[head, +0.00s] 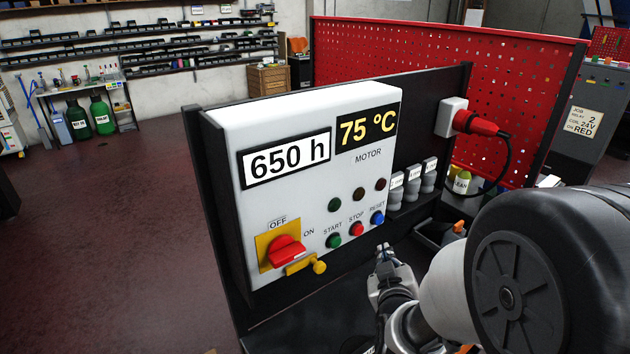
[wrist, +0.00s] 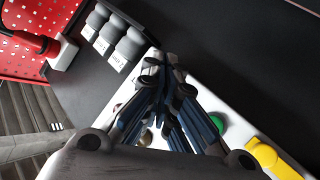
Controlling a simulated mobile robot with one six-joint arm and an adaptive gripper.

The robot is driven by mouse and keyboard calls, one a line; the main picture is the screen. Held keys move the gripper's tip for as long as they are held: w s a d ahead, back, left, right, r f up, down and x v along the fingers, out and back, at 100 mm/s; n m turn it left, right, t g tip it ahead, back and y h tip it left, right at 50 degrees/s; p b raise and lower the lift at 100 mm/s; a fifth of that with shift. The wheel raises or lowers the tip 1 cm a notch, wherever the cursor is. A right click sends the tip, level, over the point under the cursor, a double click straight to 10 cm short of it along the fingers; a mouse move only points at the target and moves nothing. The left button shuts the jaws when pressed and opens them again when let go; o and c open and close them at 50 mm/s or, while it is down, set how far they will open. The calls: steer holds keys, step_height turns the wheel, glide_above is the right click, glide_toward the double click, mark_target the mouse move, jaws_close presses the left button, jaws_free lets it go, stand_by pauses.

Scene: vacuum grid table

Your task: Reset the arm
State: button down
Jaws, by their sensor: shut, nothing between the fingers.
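My gripper (head: 384,250) is shut and empty, just below and in front of the white control box (head: 290,125) in the head view. Its closed fingers (wrist: 165,68) reach up the middle of the wrist view, over part of the white box. The blue RESET button (head: 377,218) is a little above the fingertips in the head view. I cannot tell whether they touch the box. The red STOP button (head: 356,229) and green START button (head: 333,240) are to its left. The red rotary switch (head: 287,250) is by the OFF label.
The box reads 650 h and 75 °C and has three dark lamps. A red plug (head: 478,123) sits in a white socket on the black panel. Several grey bottles (head: 412,186) stand right of the box. A red perforated board (head: 420,60) is behind. Open floor is left.

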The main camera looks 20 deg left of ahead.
steer(key=s+d+r+m+g, duration=0.2)
steer(key=s+d, duration=0.3)
steer(key=s, duration=0.5)
steer(key=s+d+r+m+g+h, duration=0.1)
steer(key=s+d+r+m+g, duration=0.1)
steer(key=s, duration=0.9)
steer(key=s+d+r+m+g+h, duration=0.1)
steer(key=s+d+r+m+g, duration=0.2)
steer(key=s, duration=0.7)
steer(key=d+g, duration=0.2)
steer(key=d, duration=0.2)
steer(key=shift+s+d+r+g, duration=0.15)
steer(key=shift+s+d+g, duration=0.15)
steer(key=shift+g, duration=0.1)
steer(key=shift+a, duration=0.1)
